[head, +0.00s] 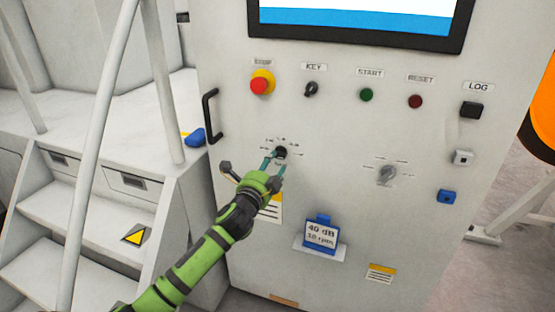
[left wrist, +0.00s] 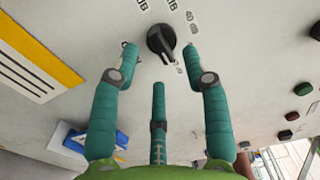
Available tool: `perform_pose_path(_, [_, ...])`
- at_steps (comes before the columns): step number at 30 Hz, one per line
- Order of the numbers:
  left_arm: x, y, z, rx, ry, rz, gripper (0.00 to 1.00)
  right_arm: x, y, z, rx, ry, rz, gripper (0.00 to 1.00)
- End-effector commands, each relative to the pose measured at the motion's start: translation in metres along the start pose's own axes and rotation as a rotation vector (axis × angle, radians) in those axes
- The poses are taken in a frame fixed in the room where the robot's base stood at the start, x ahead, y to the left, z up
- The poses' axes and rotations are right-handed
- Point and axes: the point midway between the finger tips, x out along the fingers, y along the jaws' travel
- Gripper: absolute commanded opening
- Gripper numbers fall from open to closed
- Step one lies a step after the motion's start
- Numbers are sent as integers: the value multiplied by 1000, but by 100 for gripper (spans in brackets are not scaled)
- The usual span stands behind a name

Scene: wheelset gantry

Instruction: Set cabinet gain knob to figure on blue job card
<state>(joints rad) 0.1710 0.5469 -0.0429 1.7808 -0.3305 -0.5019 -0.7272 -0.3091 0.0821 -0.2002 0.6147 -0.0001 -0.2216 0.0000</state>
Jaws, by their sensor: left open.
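The black gain knob (head: 281,152) is on the cabinet front, inside a ring of printed marks; in the left wrist view the knob (left wrist: 161,40) shows "dB" print beside it. My left gripper (head: 276,166) is open at the knob. In the left wrist view its teal fingertips (left wrist: 160,49) stand either side of the knob with gaps, and a third finger is below it. I cannot tell the exact setting the pointer is on. The blue job card (head: 321,234) reads "40 dB" and "30 rpm" in a holder lower on the cabinet. My right gripper is out of view.
A second, grey knob (head: 387,175) is to the right. Above are a red stop button (head: 260,84), a key switch (head: 311,89) and green and dark red buttons. A black handle (head: 211,116) projects at the cabinet's left edge. Steps with a rail (head: 103,120) stand left.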

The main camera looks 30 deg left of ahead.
Motion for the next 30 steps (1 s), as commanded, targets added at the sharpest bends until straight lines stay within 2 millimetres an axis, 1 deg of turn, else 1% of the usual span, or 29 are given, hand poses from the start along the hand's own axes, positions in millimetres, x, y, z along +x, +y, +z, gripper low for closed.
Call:
perform_pose_path(1, [8, -1, 0, -1, 0, 0, 46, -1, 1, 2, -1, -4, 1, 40])
perform_pose_path(3, [17, -1, 0, -2, 0, 0, 46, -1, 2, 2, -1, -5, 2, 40])
perform_pose_path(7, [28, 0, 0, -3, 1, 0, 46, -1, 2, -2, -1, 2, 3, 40])
perform_pose_path(13, [34, 1, -1, -2, 2, 1, 46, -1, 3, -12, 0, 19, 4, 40])
perform_pose_path(18, [34, 1, -1, -2, 2, 1, 46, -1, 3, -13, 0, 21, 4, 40])
perform_pose_path(19, [34, 1, -1, -2, 2, 1, 38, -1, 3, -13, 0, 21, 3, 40])
perform_pose_path(20, [34, 1, -1, -2, 2, 1, 26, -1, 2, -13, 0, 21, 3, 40])
perform_pose_path(21, [34, 1, -1, -2, 2, 1, 10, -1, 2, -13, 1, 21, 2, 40])
perform_pose_path(22, [34, 1, -1, -2, 2, 1, 0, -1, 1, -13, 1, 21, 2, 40])
perform_pose_path(30, [34, 1, -1, -6, 1, 1, 0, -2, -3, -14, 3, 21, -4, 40])
